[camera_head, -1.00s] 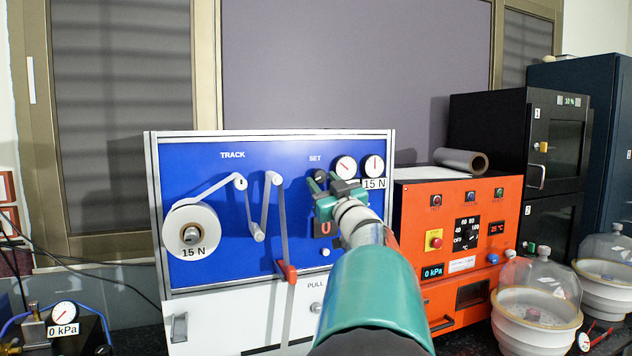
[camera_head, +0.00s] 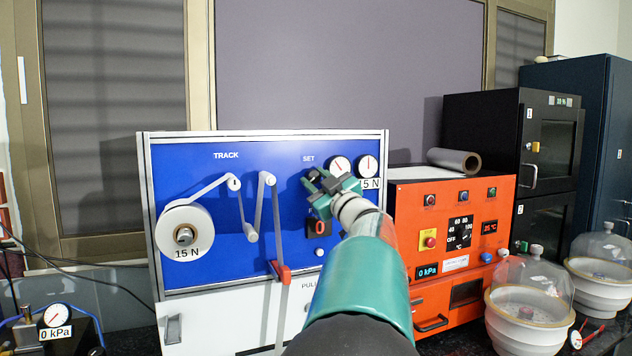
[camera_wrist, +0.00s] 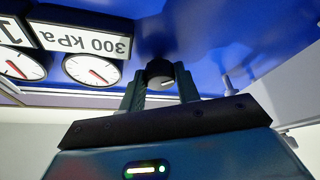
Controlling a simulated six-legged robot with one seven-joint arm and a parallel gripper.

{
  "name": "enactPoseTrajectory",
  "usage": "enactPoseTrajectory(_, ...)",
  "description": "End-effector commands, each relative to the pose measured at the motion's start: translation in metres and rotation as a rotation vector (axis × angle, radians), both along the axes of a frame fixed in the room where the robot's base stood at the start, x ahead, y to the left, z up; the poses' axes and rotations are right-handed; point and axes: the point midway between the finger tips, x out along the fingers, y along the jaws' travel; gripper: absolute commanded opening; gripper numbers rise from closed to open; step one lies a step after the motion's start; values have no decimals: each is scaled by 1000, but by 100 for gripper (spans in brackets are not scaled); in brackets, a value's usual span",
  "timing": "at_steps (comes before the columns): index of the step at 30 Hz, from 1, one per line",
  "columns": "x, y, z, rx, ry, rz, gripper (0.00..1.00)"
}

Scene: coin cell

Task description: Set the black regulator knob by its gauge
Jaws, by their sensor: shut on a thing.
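The black regulator knob (camera_wrist: 160,73) has a pale mark on its face and sits on the blue panel (camera_head: 200,262). In the wrist view my gripper (camera_wrist: 160,80) has one finger on each side of it, shut on it. In the head view my gripper (camera_head: 318,181) is at the panel under the word SET and hides most of the knob. The gauge (camera_wrist: 92,70) beside the knob has a white dial, a red needle and a label reading 300 kPa, upside down in the wrist view. It also shows in the head view (camera_head: 340,164).
A second gauge (camera_head: 367,165), labelled 15 N, is right of the first. A tape roll (camera_head: 184,233) and a red-ended lever (camera_head: 281,270) are on the panel's left and middle. An orange oven (camera_head: 430,200) stands close on the right, beside glass-domed vessels (camera_head: 530,295).

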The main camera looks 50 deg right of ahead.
Motion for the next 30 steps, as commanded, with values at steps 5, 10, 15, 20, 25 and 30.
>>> enactPoseTrajectory(5, 0, 0, 0, -73, 43, 0, 9)
enactPoseTrajectory(10, 0, 0, 0, -71, 42, 0, 9)
enactPoseTrajectory(15, 0, 0, 0, -70, 41, 0, 41)
enactPoseTrajectory(20, 0, 0, 0, -70, 41, 0, 41)
enactPoseTrajectory(25, -8, 1, -2, -68, 41, -2, 41)
enactPoseTrajectory(30, -34, 9, -10, -68, 40, -3, 41)
